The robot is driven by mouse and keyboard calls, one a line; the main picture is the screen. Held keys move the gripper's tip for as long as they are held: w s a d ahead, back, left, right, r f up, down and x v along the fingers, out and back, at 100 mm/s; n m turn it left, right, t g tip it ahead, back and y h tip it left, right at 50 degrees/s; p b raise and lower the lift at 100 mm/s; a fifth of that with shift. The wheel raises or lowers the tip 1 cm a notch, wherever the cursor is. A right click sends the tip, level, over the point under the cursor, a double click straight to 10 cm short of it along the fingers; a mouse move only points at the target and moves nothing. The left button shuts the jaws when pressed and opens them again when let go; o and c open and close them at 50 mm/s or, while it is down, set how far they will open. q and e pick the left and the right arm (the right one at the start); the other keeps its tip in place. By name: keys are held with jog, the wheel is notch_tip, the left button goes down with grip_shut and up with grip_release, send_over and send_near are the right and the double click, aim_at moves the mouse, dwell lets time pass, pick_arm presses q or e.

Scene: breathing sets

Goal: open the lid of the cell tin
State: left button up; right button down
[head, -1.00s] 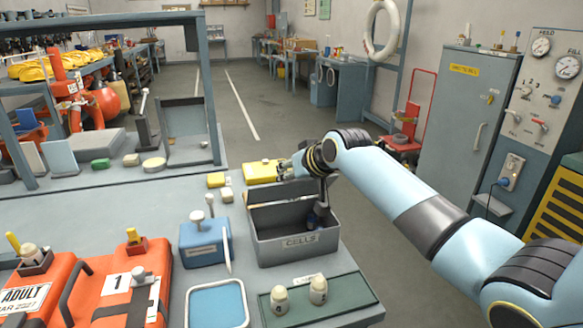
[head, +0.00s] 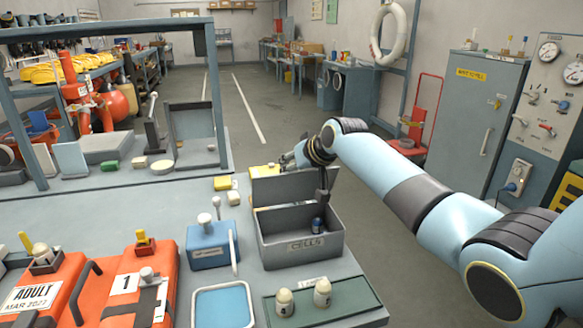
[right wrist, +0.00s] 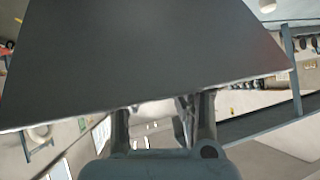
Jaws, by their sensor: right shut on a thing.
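The cell tin (head: 302,255) is a grey open-topped box labelled CELLS, near the table's right edge. Its lid (head: 285,189) stands raised at the back of the tin, so the inside shows. A small dark blue cell (head: 318,224) stands inside toward the right. My right gripper (head: 322,192) is at the lid's right side, shut on the lid; its fingertips are partly hidden. In the right wrist view the lid's dark panel (right wrist: 150,60) fills the upper middle, with its edge against the fingers. My left gripper is not in view.
A green tray (head: 345,305) with two pale capped items lies in front of the tin. A blue box (head: 208,247) and a blue-lined tray (head: 222,308) are to its left. Orange cases (head: 135,290) stand farther left.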

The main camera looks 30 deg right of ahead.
jog(key=shift+w+d+r, duration=0.15)
jog(key=shift+d+r, duration=0.05)
jog(key=shift+r, duration=0.1)
dwell(0.4)
jog(key=c, duration=1.1)
grip_release()
jog(key=shift+d+f, duration=0.1)
jog(key=shift+f, duration=0.25)
jog(key=shift+o, duration=0.2)
jog(key=shift+a, duration=0.2)
jog(key=v, duration=1.2)
jog(key=shift+r, duration=0.1)
